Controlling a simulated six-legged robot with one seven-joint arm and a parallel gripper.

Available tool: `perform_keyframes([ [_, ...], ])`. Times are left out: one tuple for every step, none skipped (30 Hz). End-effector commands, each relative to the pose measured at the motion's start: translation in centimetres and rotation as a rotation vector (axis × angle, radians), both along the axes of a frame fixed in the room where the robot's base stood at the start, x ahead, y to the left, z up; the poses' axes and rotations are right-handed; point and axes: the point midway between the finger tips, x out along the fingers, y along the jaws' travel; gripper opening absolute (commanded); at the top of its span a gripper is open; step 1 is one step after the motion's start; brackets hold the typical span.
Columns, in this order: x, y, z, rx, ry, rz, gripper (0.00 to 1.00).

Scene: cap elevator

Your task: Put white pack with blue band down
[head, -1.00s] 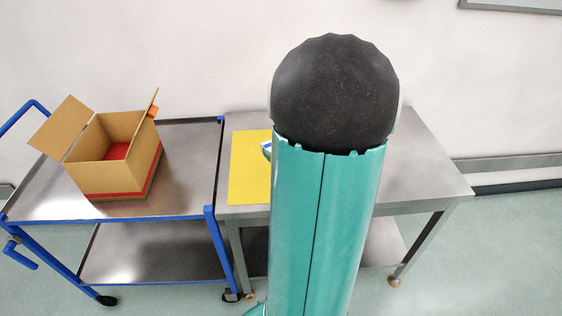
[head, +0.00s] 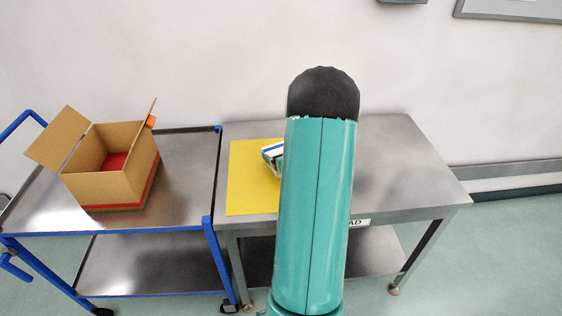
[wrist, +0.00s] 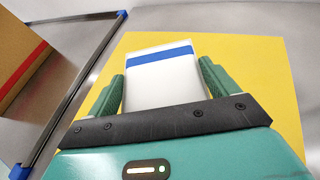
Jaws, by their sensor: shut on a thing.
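The white pack with a blue band (wrist: 162,78) is between the two green fingers of my gripper (wrist: 160,85) in the wrist view. My gripper is shut on it. In the head view the pack (head: 270,153) shows only in part, tilted, at the left of my teal arm, which hides the rest and the gripper. The pack is over the yellow mat (head: 245,190) on the steel table (head: 400,170). The mat also surrounds the pack in the wrist view (wrist: 255,70). I cannot tell whether the pack touches the mat.
A blue-framed steel cart (head: 185,180) stands against the table's left side. An open cardboard box (head: 105,187) with a red stripe sits on it. The table's right part is clear. A wall is behind.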

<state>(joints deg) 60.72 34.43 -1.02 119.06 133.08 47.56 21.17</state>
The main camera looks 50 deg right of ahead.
Motion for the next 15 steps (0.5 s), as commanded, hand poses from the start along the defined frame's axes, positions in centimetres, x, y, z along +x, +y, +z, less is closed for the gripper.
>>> perform_keyframes([
  [0.2, -0.2, -0.2, -0.002, -0.001, 0.0, 0.54],
  [0.3, -0.3, -0.3, -0.002, -0.001, 0.0, 0.54],
  [0.4, -0.3, -0.5, -0.001, -0.002, 0.0, 0.54],
  [0.5, -0.4, -0.7, 0.0, -0.001, 0.0, 0.54],
  [0.6, -0.5, -1.0, 0.0, -0.001, 0.0, 0.54],
  [0.8, -0.7, -1.4, 0.001, -0.002, -0.001, 0.54],
  [0.7, -0.6, -1.9, 0.002, -0.001, -0.001, 0.54],
  [0.7, -0.6, -2.5, 0.003, 0.001, -0.001, 0.54],
  [0.7, -0.6, -3.1, 0.003, 0.0, -0.001, 0.54],
  [0.7, -0.6, -3.5, 0.003, 0.0, -0.001, 0.54],
  [0.6, -0.6, -3.8, 0.002, -0.001, -0.001, 0.54],
  [0.7, -0.6, -4.0, 0.0, -0.001, -0.001, 0.54],
  [0.7, -0.6, -4.0, 0.0, -0.002, -0.001, 0.54],
  [0.7, -0.6, -4.0, -0.001, -0.002, -0.001, 0.54],
  [0.7, -0.6, -4.0, -0.002, -0.003, -0.001, 0.54],
])
